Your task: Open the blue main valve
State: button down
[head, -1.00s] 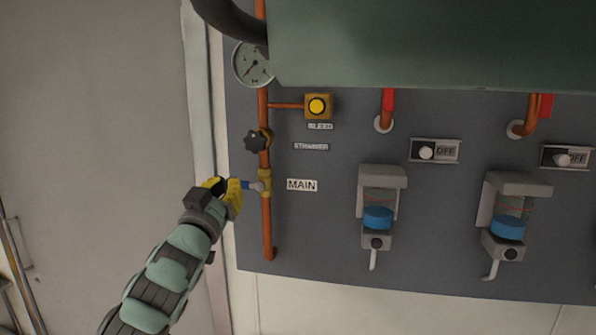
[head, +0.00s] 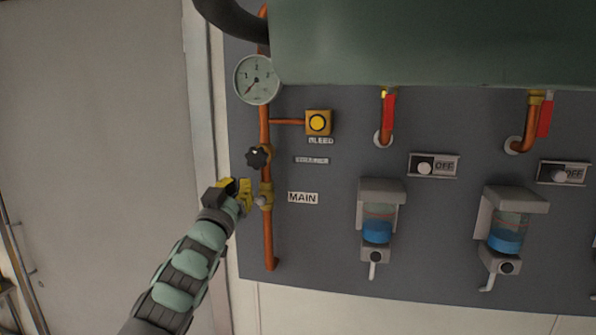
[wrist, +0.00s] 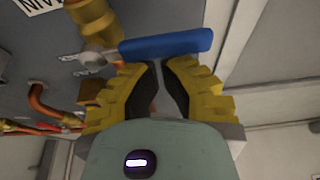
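The main valve (head: 265,197) is a brass body on the copper pipe, left of the MAIN label (head: 303,198). Its blue lever (head: 250,185) points up and left from the body, partly hidden by my gripper (head: 243,194) in the head view. In the wrist view the blue lever (wrist: 165,43) lies crosswise just past the tips of my gripper (wrist: 160,64). The yellow fingers are nearly together, with only a narrow gap between their dark pads and no lever between them. I cannot tell whether the tips touch the lever.
Above the valve are a black strainer knob (head: 257,157), a yellow bleed button (head: 318,122) and a round gauge (head: 257,79). Blue-filled dispensers (head: 377,225) and OFF switches (head: 433,166) sit to the right. A green tank (head: 430,40) overhangs the top.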

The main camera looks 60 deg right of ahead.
jog(key=shift+w+f+n+t+b, duration=0.25)
jog(key=shift+n+b, duration=0.25)
jog(key=shift+b, duration=0.25)
